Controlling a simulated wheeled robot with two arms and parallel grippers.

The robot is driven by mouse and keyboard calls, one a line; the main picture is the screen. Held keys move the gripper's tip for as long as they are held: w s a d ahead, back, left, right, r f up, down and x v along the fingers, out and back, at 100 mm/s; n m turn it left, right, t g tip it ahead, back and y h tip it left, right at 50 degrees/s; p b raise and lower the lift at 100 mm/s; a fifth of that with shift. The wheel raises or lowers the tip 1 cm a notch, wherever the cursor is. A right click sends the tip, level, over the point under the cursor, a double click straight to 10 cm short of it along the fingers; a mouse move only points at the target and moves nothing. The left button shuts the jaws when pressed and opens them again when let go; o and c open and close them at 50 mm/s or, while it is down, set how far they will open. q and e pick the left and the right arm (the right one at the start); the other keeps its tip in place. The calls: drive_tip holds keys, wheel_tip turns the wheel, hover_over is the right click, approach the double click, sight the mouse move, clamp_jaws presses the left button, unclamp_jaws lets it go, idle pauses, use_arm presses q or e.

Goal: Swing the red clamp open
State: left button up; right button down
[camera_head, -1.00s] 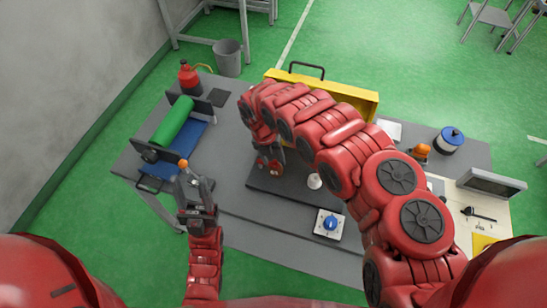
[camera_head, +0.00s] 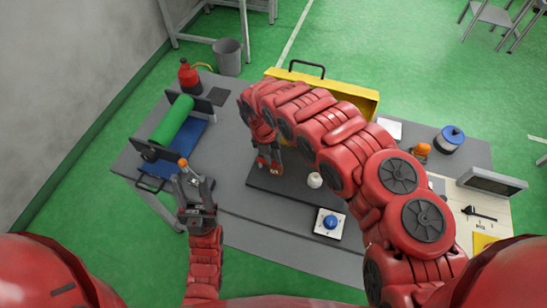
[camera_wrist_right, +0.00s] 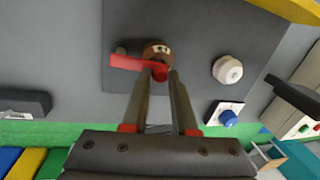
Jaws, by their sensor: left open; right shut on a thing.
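The red clamp (camera_wrist_right: 135,64) is a flat red bar with a rounded red end beside a round brown part (camera_wrist_right: 158,50) on the dark plate (camera_wrist_right: 200,20). In the right wrist view, my right gripper (camera_wrist_right: 160,78) is shut on the clamp's rounded red end. In the head view, my right gripper (camera_head: 268,158) reaches down to the dark plate (camera_head: 290,195), and my arm hides part of that spot. My left gripper (camera_head: 193,182) is open and empty, near the front left of the table, beside the blue tray.
A white knob (camera_head: 314,180) and a blue-knobbed switch box (camera_head: 330,223) are right of the clamp. A green roller (camera_head: 172,120) stands over a blue tray (camera_head: 190,144) at left. A yellow case (camera_head: 350,95) stands behind. The table's front middle is clear.

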drive_tip(key=m, duration=0.2)
drive_tip(key=s+a+m+b, duration=0.1)
drive_tip(key=shift+s+m+g, duration=0.15)
drive_tip(key=shift+m+g, duration=0.15)
drive_tip(key=shift+m, duration=0.1)
drive_tip(key=m, duration=0.1)
drive_tip(key=a+m+b, duration=0.1)
drive_tip(key=m, duration=0.1)
drive_tip(key=s+m+y, duration=0.1)
drive_tip(key=shift+a+m+g+b, duration=0.25)
drive_tip(key=shift+m+g+b, duration=0.05)
drive_tip(key=shift+g, duration=0.1)
drive_tip(key=m, duration=0.1)
drive_tip(key=a+m, duration=0.1)
drive_tip(key=m, duration=0.1)
drive_tip(key=a+m+b, duration=0.1)
drive_tip(key=shift+s+m+y, duration=0.25)
drive_tip(key=shift+m+y, duration=0.05)
drive_tip(key=shift+w+a+m+y+b, duration=0.15)
drive_tip(key=shift+a+m, duration=0.25)
drive_tip(key=shift+m, duration=0.65)
drive_tip(key=shift+a+m+y+b, duration=0.15)
drive_tip(key=shift+a+m+y, duration=0.2)
drive_tip(key=shift+m, duration=0.7)
drive_tip(key=shift+a, duration=0.1)
drive_tip(key=c, duration=0.7)
unclamp_jaws()
